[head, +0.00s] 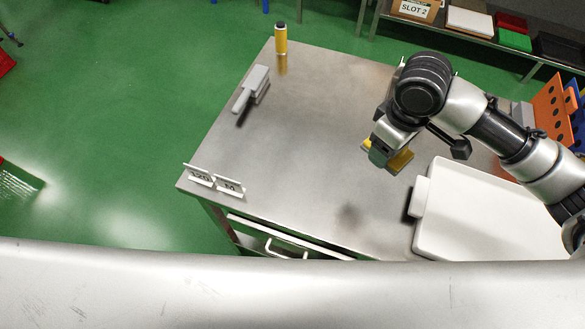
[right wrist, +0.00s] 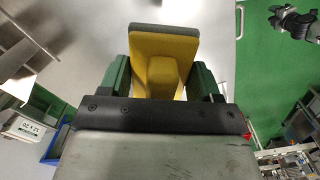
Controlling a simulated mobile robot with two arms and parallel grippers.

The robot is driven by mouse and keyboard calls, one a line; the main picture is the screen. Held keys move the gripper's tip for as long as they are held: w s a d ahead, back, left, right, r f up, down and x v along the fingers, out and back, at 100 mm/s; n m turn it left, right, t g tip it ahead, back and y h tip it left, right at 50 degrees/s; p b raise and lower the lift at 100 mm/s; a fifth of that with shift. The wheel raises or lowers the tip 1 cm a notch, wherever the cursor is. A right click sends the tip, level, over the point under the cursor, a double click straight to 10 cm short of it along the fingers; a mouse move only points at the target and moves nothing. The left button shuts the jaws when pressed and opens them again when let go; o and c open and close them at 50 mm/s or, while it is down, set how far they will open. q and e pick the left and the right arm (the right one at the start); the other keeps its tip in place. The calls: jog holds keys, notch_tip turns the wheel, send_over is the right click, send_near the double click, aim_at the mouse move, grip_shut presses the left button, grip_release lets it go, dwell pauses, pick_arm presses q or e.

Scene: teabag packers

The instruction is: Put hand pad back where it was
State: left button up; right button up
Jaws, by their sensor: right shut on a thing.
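The hand pad (head: 401,160) is yellow with a grey-green layer. My right gripper (head: 384,152) is shut on it and holds it above the steel table, left of the white tray. In the right wrist view the yellow body of the pad (right wrist: 165,75) sits between the two green fingers, with its grey-green edge at the far end. In the head view the gripper hides part of the pad. My left gripper does not show in the head view.
The steel table (head: 310,130) is clear in the middle. Number signs (head: 214,180) are near the front left corner. A white tray (head: 480,215) and an orange perforated panel (head: 550,108) are right.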

jog(key=w+a+f+n+b, duration=0.3)
jog(key=w+f+n+b, duration=0.15)
jog(key=n, duration=0.55)
jog(key=n+b, duration=0.2)
jog(key=n, duration=0.7)
send_over(299, 170)
notch_tip(299, 170, down, 10)
jog(key=shift+d+r, duration=0.1)
jog(key=shift+r, duration=0.1)
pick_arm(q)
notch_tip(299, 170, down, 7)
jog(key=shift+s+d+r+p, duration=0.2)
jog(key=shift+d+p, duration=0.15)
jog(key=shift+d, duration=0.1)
pick_arm(e)
jog(key=shift+f, duration=2.05)
jog(key=shift+f, duration=0.2)
jog(key=o, duration=0.9)
jog(key=shift+c, duration=0.2)
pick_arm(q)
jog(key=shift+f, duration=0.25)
pick_arm(e)
notch_tip(299, 170, up, 12)
jog(key=shift+r, duration=0.2)
